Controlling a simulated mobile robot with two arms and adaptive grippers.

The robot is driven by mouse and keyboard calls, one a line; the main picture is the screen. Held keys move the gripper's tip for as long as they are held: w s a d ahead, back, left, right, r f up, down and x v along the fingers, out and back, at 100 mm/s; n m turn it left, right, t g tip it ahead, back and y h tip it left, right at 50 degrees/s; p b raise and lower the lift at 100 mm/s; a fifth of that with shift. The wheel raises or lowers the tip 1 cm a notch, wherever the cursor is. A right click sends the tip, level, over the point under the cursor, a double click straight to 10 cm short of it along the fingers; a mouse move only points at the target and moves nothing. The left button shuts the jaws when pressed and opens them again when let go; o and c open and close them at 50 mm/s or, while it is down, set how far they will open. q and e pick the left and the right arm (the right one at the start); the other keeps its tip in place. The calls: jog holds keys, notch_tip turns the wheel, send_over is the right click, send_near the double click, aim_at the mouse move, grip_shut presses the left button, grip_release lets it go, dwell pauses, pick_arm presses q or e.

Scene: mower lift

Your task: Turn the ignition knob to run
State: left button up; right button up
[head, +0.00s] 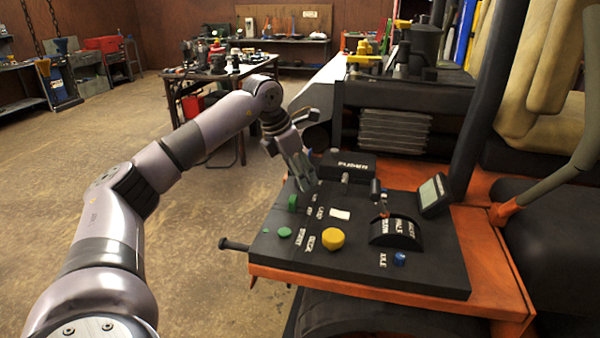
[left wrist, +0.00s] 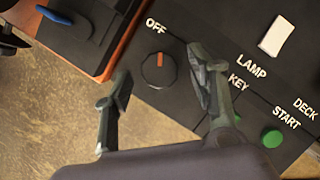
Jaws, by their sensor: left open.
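In the left wrist view, the ignition knob (left wrist: 158,72) is a round black dial with an orange pointer mark. The mark points up toward the OFF label (left wrist: 155,25). My left gripper (left wrist: 161,66) is open, with one finger to either side of the knob. I see no clear contact, and the depth of the fingertips is hard to judge. In the head view, my left gripper (head: 304,178) is over the far left part of the black control panel (head: 290,258) and appears to hide the knob. My right gripper is in neither view.
Near the knob are a white lamp switch (head: 340,214), a green start button (head: 284,232), a yellow deck knob (head: 333,238) and a lever quadrant (head: 396,232). A small screen (head: 434,194) and dark post (head: 490,95) stand right. Open floor (head: 205,240) lies left.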

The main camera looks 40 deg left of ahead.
pick_arm(q)
jog(key=shift+w+f, duration=0.15)
jog(key=shift+f, duration=0.15)
jog(key=shift+c, duration=0.3)
jog(key=c, duration=1.1)
